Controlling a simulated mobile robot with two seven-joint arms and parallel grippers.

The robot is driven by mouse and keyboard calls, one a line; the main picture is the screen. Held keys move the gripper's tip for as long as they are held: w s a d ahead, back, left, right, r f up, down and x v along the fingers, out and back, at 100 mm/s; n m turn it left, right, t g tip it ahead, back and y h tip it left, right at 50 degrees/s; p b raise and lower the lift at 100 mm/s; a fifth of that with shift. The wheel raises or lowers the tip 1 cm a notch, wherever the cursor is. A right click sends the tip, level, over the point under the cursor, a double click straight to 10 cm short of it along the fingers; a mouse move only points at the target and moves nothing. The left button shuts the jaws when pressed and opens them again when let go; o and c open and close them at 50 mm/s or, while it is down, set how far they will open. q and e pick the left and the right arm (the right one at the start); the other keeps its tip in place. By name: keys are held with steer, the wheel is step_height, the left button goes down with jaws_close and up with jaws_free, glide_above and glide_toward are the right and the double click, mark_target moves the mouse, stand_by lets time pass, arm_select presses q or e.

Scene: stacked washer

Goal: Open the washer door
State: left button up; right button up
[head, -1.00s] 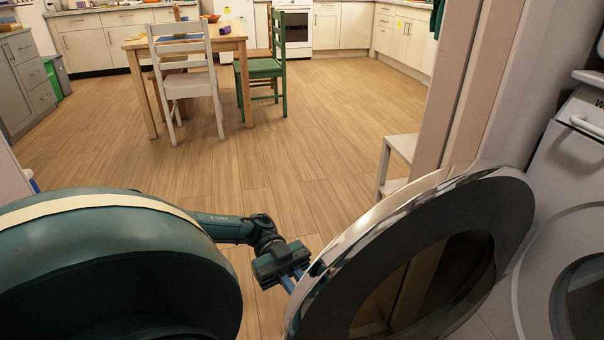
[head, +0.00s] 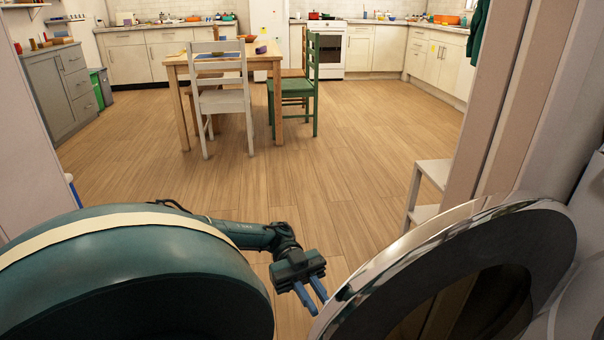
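The washer door (head: 557,238) is a round door with a shiny chrome rim and a dark ring around its glass. It stands swung open at the lower right of the head view, hinged towards the washer's white front (head: 583,303) at the right edge. My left gripper (head: 312,298) is just left of the door's rim, with its two blue fingers apart and nothing between them. A narrow gap shows between the fingers and the rim. My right gripper is not in view.
A wooden table (head: 230,62) with a white chair (head: 222,98) and a green chair (head: 296,92) stands further back. A small white step stool (head: 432,182) is behind the door, beside a wall edge. The wooden floor between is clear.

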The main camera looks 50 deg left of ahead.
arm_select(q)
steer(key=w+a+b, duration=0.1)
steer(key=a+b, duration=0.5)
steer(key=a, duration=0.2)
steer(key=shift+w+a, duration=0.25)
steer(key=shift+a, duration=0.15)
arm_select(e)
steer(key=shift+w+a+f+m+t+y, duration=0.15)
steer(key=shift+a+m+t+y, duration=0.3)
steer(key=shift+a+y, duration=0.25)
